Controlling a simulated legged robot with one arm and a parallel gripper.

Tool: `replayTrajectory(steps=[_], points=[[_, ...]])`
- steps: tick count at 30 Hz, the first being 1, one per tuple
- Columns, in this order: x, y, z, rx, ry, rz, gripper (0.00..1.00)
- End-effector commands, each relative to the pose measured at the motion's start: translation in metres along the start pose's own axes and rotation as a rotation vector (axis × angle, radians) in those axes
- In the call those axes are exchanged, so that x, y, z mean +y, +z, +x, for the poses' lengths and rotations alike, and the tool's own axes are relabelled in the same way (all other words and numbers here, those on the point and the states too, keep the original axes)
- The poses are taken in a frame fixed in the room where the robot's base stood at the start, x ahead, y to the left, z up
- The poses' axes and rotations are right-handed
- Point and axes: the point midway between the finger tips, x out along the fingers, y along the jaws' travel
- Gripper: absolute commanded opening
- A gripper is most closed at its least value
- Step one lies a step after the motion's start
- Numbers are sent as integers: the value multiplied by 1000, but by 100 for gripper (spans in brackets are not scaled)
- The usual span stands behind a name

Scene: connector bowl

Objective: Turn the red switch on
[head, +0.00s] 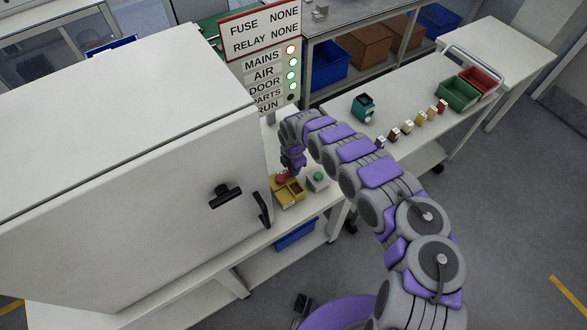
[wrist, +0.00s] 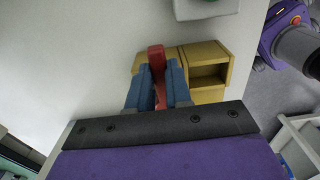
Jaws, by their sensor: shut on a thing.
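The red switch (wrist: 156,60) stands between my gripper's blue fingers in the wrist view. In the head view a bit of its red (head: 282,177) shows at the yellow box, below my gripper (head: 289,168). My gripper (wrist: 157,88) is shut on the switch; the fingers hide its lower part. The yellow box (wrist: 208,48) has open compartments and sits beside the switch; it also shows in the head view (head: 289,196). The switch's exact on or off position cannot be told.
A status board (head: 262,45) has a reddish MAINS lamp, green lamps below and a dark RUN lamp. A small box with a green button (head: 318,178) stands right of the yellow box. A large white cabinet (head: 120,150) fills the left. Small parts and bins (head: 458,95) lie on the right bench.

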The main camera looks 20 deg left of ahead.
Motion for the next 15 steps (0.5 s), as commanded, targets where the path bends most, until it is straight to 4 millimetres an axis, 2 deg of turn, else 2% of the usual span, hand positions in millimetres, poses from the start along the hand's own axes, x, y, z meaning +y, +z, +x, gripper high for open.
replayTrajectory(steps=[10, 11, 15], points=[[2, 3, -2, -5, 7, -3, 0], [3, 3, -2, -5, 7, -3, 20], [2, 2, -1, -4, 6, -3, 33]])
